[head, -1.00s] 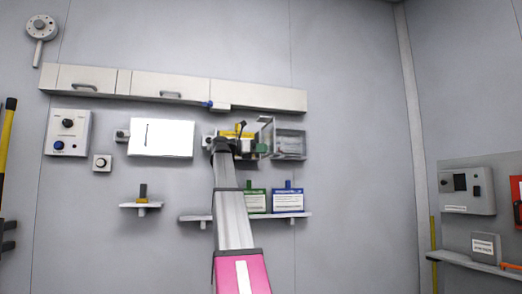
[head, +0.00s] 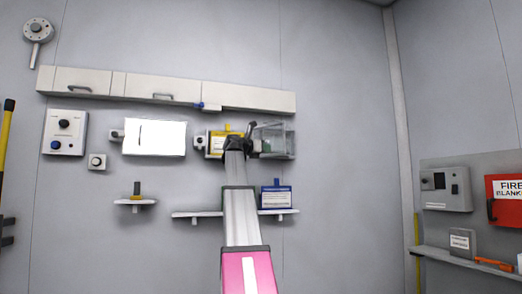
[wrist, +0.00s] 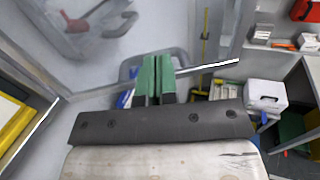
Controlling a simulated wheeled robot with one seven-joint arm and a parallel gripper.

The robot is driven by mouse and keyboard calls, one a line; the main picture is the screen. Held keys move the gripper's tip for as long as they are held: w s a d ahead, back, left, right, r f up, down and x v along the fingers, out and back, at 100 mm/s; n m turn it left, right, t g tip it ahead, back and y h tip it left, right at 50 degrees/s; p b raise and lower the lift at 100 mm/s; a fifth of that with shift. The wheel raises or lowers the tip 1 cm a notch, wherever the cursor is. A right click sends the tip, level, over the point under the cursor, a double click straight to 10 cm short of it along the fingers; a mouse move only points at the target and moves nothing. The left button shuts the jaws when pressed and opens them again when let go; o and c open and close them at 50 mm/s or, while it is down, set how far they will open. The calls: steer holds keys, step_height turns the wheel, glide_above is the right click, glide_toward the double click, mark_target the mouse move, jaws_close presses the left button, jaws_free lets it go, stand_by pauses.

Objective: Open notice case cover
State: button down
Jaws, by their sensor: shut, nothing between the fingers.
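The notice case (head: 288,143) is a clear-sided box on the back wall, right of a yellow-framed item. A clear panel, seemingly its cover (head: 266,136), stands at the case's left front; its exact angle is hard to tell. My gripper (wrist: 156,78) has green fingertips set together with nothing between them. In the head view it is at the case's lower left, partly hidden by my own arm. In the wrist view, a clear panel with a bright edge (wrist: 215,66) lies just beyond the fingertips. Whether they touch it cannot be told.
The yellow-framed item (head: 217,144) is close on the left of my gripper. A shelf (head: 196,214) with a blue-and-white box (head: 276,197) is below. A long cabinet (head: 160,87) runs above. A red fire blanket box (head: 505,200) hangs on the right wall.

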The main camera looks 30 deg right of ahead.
steer(key=shift+d, duration=0.9)
steer(key=s+a, duration=0.5)
steer(key=a, duration=0.8)
steer(key=shift+f, duration=0.1)
